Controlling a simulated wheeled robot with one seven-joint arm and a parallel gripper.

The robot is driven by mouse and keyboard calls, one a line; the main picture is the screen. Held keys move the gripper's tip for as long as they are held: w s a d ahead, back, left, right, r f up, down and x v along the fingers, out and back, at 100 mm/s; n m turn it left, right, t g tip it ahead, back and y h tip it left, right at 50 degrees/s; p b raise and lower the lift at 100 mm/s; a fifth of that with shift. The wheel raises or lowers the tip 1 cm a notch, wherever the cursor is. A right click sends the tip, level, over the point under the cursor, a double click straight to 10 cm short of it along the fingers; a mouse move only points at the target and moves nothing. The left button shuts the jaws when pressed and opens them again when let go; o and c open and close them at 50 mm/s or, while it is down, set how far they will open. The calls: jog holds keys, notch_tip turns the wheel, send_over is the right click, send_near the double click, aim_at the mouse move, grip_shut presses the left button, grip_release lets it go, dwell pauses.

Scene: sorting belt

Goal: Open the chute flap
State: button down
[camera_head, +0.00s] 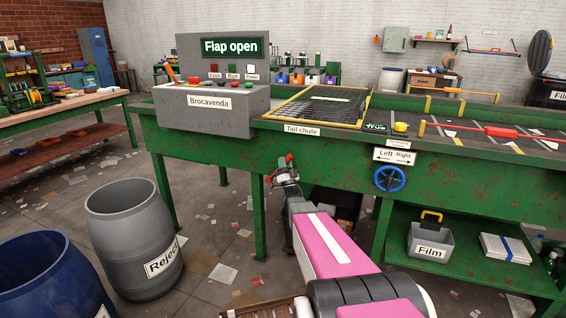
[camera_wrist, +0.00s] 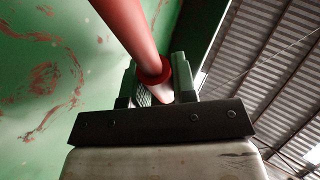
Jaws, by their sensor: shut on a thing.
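The tail chute (camera_head: 302,130) is at the green bench's front edge, below a dark panel in a yellow frame (camera_head: 318,103). The display (camera_head: 229,47) on the grey console reads "Flap open". My gripper (camera_head: 284,170) is low in front of the bench, under the "Tail chute" label. In the wrist view my gripper (camera_wrist: 156,88) is shut on a red lever (camera_wrist: 130,30), a round bar with a collar near the fingers. Bits of red also show at the gripper in the head view (camera_head: 289,158). The flap itself I cannot make out clearly.
A grey reject bin (camera_head: 120,225) and a blue bin (camera_head: 45,280) stand at the left. A blue handwheel (camera_head: 390,179) is on the bench front to the right. A grey film box (camera_head: 431,240) sits on the lower shelf. Scraps litter the floor.

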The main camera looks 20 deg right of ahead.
jog(key=shift+s+d+f+m+h, duration=0.1)
jog(key=shift+f+m+h, duration=0.05)
jog(key=shift+m+h, duration=0.2)
jog(key=c, duration=0.9)
grip_release()
jog(key=v, duration=1)
jog(key=shift+s+f, duration=0.25)
jog(key=shift+f, duration=0.1)
